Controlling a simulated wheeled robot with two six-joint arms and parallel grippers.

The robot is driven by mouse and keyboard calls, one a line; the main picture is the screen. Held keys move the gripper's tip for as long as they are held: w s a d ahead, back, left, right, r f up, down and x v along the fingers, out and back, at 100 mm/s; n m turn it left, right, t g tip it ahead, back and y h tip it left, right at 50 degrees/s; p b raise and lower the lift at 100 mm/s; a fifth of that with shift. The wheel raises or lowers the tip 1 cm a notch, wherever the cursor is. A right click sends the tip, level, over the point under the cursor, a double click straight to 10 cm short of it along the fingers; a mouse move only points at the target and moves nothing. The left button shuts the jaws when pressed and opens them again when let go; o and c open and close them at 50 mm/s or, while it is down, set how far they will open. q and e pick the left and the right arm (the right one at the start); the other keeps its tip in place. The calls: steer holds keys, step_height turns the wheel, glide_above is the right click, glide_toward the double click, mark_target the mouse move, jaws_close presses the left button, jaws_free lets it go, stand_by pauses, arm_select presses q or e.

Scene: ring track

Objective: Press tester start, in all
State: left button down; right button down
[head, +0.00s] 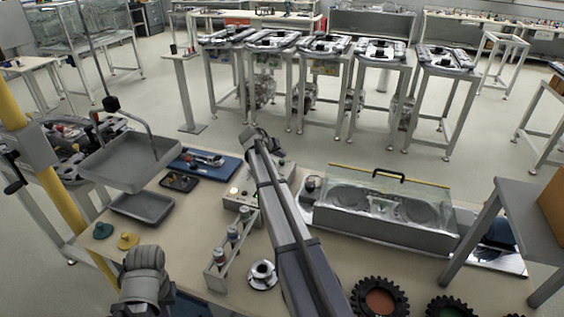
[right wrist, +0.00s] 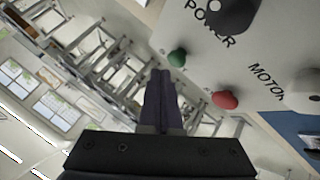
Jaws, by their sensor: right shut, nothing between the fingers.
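The tester's control box (head: 237,200) stands mid-table in the head view, partly hidden behind my right arm; a small light glows on it. In the right wrist view its pale panel (right wrist: 205,60) carries the words POWER and MOTOR, a green button (right wrist: 177,58), a red button (right wrist: 226,99), a black knob (right wrist: 232,10) and a grey knob (right wrist: 303,90). My right gripper (right wrist: 160,74) is shut and empty. Its tips appear just beside the green button in the picture; I cannot tell the gap. A grey part of my left arm shows at lower left; its fingers are out of view.
A clear-lidded case (head: 385,215) with a black handle stands right of the box. A rack of cylinders (head: 232,245), a metal flanged ring (head: 263,274) and dark toothed rings (head: 379,300) lie nearer. A grey tray (head: 130,160) stands raised at left.

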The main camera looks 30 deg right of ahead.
steer(key=shift+f+b, duration=0.4)
steer(key=shift+f, duration=0.05)
